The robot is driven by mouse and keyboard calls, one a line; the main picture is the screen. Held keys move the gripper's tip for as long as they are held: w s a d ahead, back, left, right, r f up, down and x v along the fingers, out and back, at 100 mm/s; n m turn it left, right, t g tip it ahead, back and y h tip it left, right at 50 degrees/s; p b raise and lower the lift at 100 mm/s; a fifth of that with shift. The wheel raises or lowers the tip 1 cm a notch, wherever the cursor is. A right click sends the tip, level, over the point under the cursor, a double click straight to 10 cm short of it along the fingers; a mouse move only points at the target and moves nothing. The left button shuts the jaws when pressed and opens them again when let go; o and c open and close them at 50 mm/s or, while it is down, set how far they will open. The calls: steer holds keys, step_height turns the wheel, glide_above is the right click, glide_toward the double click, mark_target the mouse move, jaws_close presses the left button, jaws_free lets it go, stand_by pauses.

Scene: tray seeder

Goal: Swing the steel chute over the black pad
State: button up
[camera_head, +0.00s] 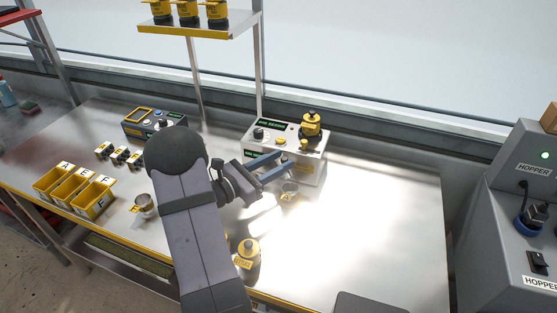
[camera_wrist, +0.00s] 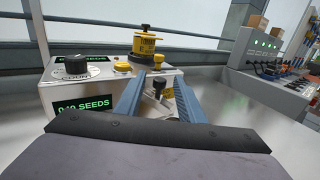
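My gripper (camera_head: 286,160) has two blue fingers and reaches toward the front of the grey seeder box (camera_head: 316,168). In the wrist view its fingers (camera_wrist: 165,78) stand apart. A black knob (camera_wrist: 158,85) on a small steel part shows between them, at the box's front; I cannot tell whether a finger touches it. This steel part may be the chute, but its shape is mostly hidden. A dark flat pad (camera_head: 370,303) lies at the bottom edge of the head view, partly cut off, well away from the gripper.
A yellow canister (camera_head: 311,124) stands on the seeder box. A small cup (camera_head: 290,190) is just below the gripper, and a yellow weight-like piece (camera_head: 247,252) stands nearer. Yellow bins (camera_head: 92,203) are at left. The hopper unit (camera_head: 520,190) is at right. The right tabletop is clear.

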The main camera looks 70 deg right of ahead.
steer(key=shift+s+d, duration=0.1)
steer(key=shift+d, duration=0.05)
steer(key=shift+c, duration=0.3)
jaws_close()
steer(key=shift+w+m, duration=0.2)
steer(key=shift+m, duration=0.1)
steer(key=shift+w+f+m+g+y+b, duration=0.1)
steer(key=shift+w+m+g+y+b, duration=0.45)
steer(key=shift+m+g+y, duration=0.8)
steer(key=shift+w+r+m+g+y+b, duration=0.1)
steer(key=shift+w+m+g+y+b, duration=0.5)
steer(key=shift+m+g+y, duration=0.75)
steer(key=shift+w+f+m+g+y+b, duration=0.1)
steer(key=shift+w+m+g+y+b, duration=0.65)
steer(key=shift+y, duration=1.05)
steer(key=shift+s+m+g+y, duration=0.15)
steer(key=shift+m+g+y, duration=0.1)
steer(key=shift+g+y, duration=0.1)
